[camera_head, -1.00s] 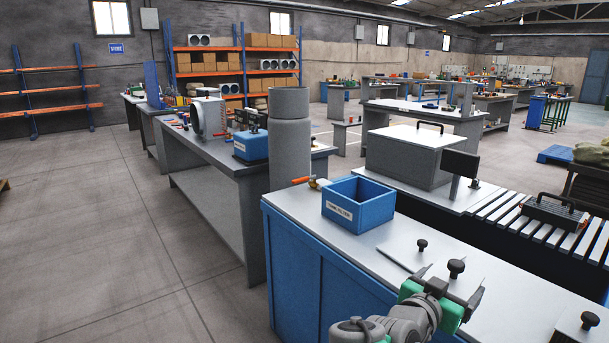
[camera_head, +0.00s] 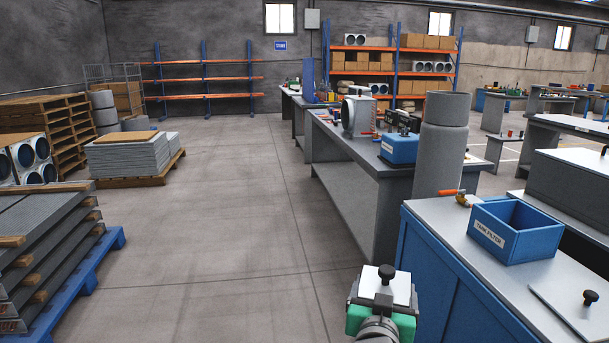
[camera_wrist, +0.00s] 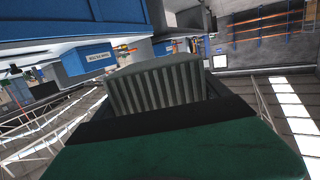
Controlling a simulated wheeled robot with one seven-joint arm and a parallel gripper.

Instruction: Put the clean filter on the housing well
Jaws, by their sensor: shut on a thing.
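My gripper (camera_head: 382,308), with green parts, is at the bottom of the head view, in front of the blue-sided bench's left end. It is shut on a small pale block with a black knob on top (camera_head: 386,275), which looks like the filter. In the wrist view the held filter (camera_wrist: 158,85) shows a grey, ribbed face, and its lower part is hidden by the dark and green gripper parts. An open blue bin (camera_head: 515,232) with a white label stands on the bench. I cannot make out a housing well in either view.
The bench top (camera_head: 440,215) also carries a flat plate with a black knob (camera_head: 590,298) and an orange-handled valve (camera_head: 457,197). A tall grey cylinder (camera_head: 441,145) stands behind the bench. A loaded blue pallet (camera_head: 85,275) is at left. Open floor (camera_head: 225,225) lies between.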

